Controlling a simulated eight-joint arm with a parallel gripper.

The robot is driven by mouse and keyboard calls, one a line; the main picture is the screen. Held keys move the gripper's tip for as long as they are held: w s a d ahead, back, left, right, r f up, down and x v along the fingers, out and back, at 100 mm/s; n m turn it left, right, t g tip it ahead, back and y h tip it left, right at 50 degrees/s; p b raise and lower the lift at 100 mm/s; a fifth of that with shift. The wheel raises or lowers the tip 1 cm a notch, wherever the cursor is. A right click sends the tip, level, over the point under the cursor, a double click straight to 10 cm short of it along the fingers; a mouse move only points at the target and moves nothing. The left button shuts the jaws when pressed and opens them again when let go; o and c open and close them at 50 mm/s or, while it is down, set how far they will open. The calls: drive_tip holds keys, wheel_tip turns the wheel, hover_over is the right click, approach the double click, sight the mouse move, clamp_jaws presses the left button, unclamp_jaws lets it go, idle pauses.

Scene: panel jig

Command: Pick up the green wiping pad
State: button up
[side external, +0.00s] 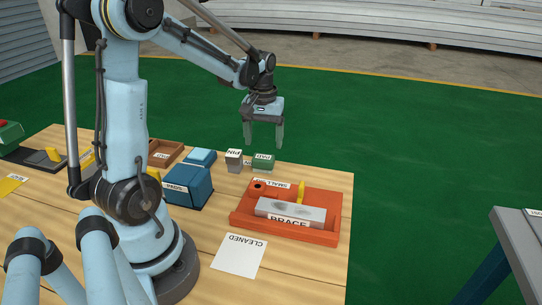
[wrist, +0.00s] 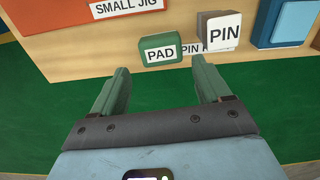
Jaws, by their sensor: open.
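The green wiping pad (side external: 263,162) is a small block labelled PAD at the table's far edge. In the wrist view the pad (wrist: 160,48) lies ahead of my fingers, near the table edge, with its label facing me. My gripper (side external: 265,146) is open and empty, with its two fingers pointing down above and beyond the pad in the side view. In the wrist view my gripper (wrist: 158,80) has its fingertips spread wider than the pad, and they are apart from it.
A grey-white block labelled PIN (side external: 234,160) stands close beside the pad. An orange tray (side external: 290,236) holds a grey BRACE part (side external: 290,211) and a yellow piece. A blue box (side external: 188,187) stands left of them. Green floor lies beyond the table edge.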

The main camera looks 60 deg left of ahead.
sight(263, 157)
drive_tip(key=shift+s+f, duration=0.1)
drive_tip(key=shift+f, duration=3.45)
drive_tip(key=c, duration=0.8)
drive_tip(key=shift+r, duration=0.1)
drive_tip(key=shift+r, duration=0.5)
drive_tip(key=r, duration=0.3)
drive_tip(key=shift+d+r, duration=0.25)
drive_tip(key=shift+d, duration=0.15)
drive_tip(key=d+r, duration=0.2)
drive_tip(key=d, duration=0.1)
drive_tip(key=d+r, duration=0.2)
drive_tip(key=d, duration=0.2)
drive_tip(key=d+r, duration=0.2)
drive_tip(key=d, duration=0.2)
drive_tip(key=shift+s+r, duration=0.15)
drive_tip(key=shift+r, duration=0.05)
